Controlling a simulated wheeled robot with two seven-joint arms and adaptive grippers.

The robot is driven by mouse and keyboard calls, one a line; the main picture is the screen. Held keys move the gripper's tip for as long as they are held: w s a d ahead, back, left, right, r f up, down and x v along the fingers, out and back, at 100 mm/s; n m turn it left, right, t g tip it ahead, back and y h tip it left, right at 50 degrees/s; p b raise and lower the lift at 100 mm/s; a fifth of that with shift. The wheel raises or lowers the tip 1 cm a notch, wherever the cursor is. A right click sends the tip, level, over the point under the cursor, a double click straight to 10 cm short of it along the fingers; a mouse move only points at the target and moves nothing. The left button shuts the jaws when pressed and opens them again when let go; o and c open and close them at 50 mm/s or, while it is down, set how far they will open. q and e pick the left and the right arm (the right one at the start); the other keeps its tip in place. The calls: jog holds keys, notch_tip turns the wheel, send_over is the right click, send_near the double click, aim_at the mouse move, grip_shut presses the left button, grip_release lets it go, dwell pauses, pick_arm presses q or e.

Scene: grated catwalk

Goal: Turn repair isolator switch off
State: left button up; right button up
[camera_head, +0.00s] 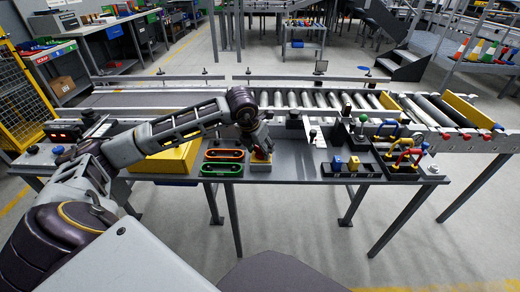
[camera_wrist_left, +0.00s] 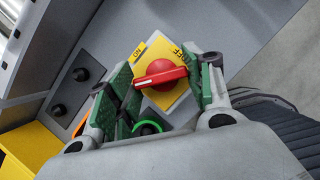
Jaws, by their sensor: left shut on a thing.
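The repair isolator switch has a red rotary handle (camera_wrist_left: 160,74) on a yellow plate (camera_wrist_left: 157,48). The plate carries an ON label and a second label, partly hidden by a finger. The handle lies nearly across the wrist picture, with a pale stripe toward its left end. My left gripper (camera_wrist_left: 163,82) has a green-padded finger on each side of the handle and is shut on it. In the head view my left gripper (camera_head: 261,141) reaches down from above onto the switch (camera_head: 261,158), covering most of it. My right gripper is not in view.
A yellow box (camera_head: 170,160) stands further left. A roller conveyor (camera_head: 310,99) runs behind the bench.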

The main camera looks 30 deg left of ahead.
pick_arm(q)
jog(key=n, duration=0.2)
jog(key=n+y, duration=0.1)
jog(key=n, duration=0.1)
jog(key=shift+w+d+y+b, duration=0.1)
jog(key=shift+y+b, duration=0.2)
jog(key=shift+b, duration=0.1)
jog(key=shift+n+y, duration=0.4)
jog(key=shift+n, duration=0.7)
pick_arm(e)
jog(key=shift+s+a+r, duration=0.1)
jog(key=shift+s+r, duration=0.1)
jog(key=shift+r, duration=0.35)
pick_arm(q)
jog(key=shift+n, duration=0.4)
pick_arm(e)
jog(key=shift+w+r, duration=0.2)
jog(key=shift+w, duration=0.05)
pick_arm(q)
jog(key=o, duration=1)
jog(key=shift+g, duration=0.3)
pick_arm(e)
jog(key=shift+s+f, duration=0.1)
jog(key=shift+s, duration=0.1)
pick_arm(q)
jog(key=shift+r, duration=0.1)
